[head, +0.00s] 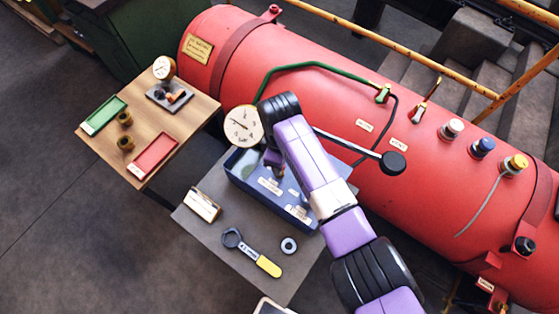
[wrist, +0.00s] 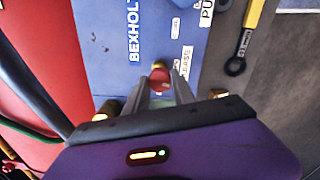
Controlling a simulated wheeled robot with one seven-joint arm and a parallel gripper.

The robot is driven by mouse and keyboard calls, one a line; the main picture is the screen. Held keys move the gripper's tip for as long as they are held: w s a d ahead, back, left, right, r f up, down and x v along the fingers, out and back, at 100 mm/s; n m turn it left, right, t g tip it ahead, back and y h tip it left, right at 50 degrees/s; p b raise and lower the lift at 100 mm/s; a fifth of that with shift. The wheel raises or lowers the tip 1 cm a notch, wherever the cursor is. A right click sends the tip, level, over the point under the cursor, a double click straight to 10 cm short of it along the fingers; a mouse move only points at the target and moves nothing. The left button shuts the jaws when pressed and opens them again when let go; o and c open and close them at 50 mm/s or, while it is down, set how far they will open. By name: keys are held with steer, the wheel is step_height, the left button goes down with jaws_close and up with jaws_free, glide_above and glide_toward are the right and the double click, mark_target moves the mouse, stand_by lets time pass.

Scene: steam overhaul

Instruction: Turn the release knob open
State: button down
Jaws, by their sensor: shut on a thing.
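The release knob (wrist: 159,80) is small, red and round with a yellowish top, on the blue pump box (wrist: 110,45) beside a white label partly reading "LEASE". In the wrist view my gripper (wrist: 161,76) has its two grey fingers on either side of the knob, shut on it. In the head view my gripper (head: 277,170) reaches down at the left part of the blue box (head: 240,184). There the knob is mostly hidden by my arm, and its turn angle cannot be told.
A dial gauge (head: 243,126) and a black-ended lever (head: 392,162) stand close to my arm. The red boiler (head: 330,100) lies behind.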

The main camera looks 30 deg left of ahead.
steer(key=shift+n, duration=1.1)
steer(key=c, duration=1.1)
jaws_free()
steer(key=shift+o, duration=0.2)
steer(key=shift+r, duration=0.1)
step_height(320, 180, up, 8)
steer(key=shift+f, duration=0.2)
